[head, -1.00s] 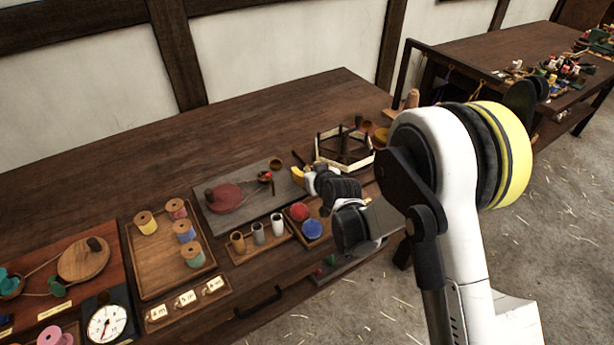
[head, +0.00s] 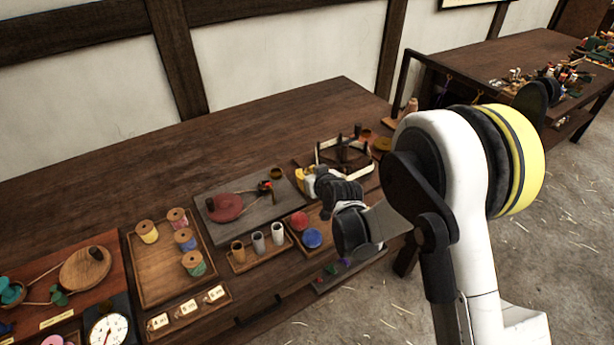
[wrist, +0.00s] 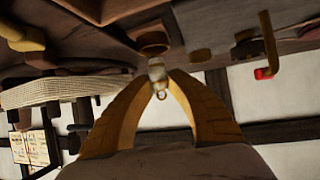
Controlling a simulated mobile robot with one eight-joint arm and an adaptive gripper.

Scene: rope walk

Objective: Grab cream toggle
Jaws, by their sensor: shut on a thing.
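My gripper (wrist: 161,82) has two yellow fingers, and their tips meet on a small cream toggle (wrist: 157,71) in the wrist view. The toggle is pale and short, with a small ring at its end between the fingers. Part of it is hidden by the fingertips. In the head view my gripper (head: 302,178) is over the bench, at the right end of the dark grey board (head: 258,209) and left of the pale-rimmed frame. The toggle is too small to make out there.
The pale-rimmed frame with dark posts (head: 367,163) stands close to the gripper. A red ball (head: 299,219) and a blue one (head: 312,238) sit in a tray in front. Cups (head: 258,242) and a spool tray (head: 160,291) lie left. The bench's back left is bare.

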